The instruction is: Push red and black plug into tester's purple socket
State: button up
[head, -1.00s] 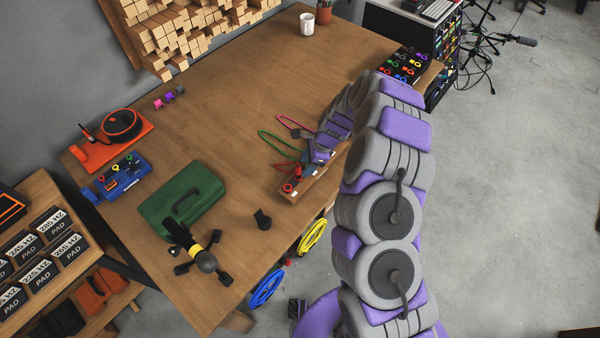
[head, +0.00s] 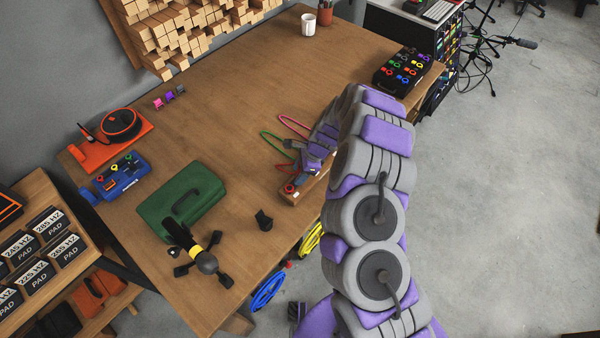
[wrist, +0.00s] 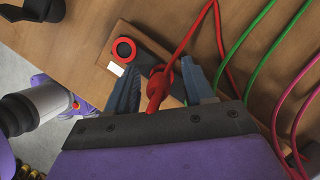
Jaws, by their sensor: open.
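A red plug (wrist: 156,88) on a red cable (wrist: 190,38) is in the wrist view, at a wooden block (wrist: 125,28) on the bench edge. Black shows around its base; whether it is seated in the block is hidden. My gripper (wrist: 158,70) is open, with one blue-grey finger on each side of the plug. Contact cannot be told. In the head view my gripper (head: 312,158) is over the block and partly hides it. A black box (head: 402,70) with several coloured ring sockets stands at the bench's far right; I cannot single out its purple socket.
A red-ringed socket (wrist: 123,50) is in the block beside the plug. Green (wrist: 250,45) and pink (wrist: 300,110) cables lie close to the right. A green case (head: 180,200), a blue box (head: 122,177) and a black stand (head: 200,258) are at left. The bench's middle is clear.

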jog(key=shift+c, duration=0.2)
grip_shut()
dwell(0.3)
jog(key=shift+r, duration=0.5)
notch_tip(320, 180, up, 2)
jog(key=shift+w+r+p, duration=0.1)
jog(key=shift+r+p, duration=0.15)
jog(key=shift+p, duration=0.4)
jog(key=s+d+r+p, duration=0.1)
jog(key=s+d+p, duration=0.1)
jog(key=s+d, duration=0.8)
jog(key=shift+s+d+r, duration=0.15)
jog(key=shift+d+r, duration=0.1)
jog(key=shift+d, duration=0.95)
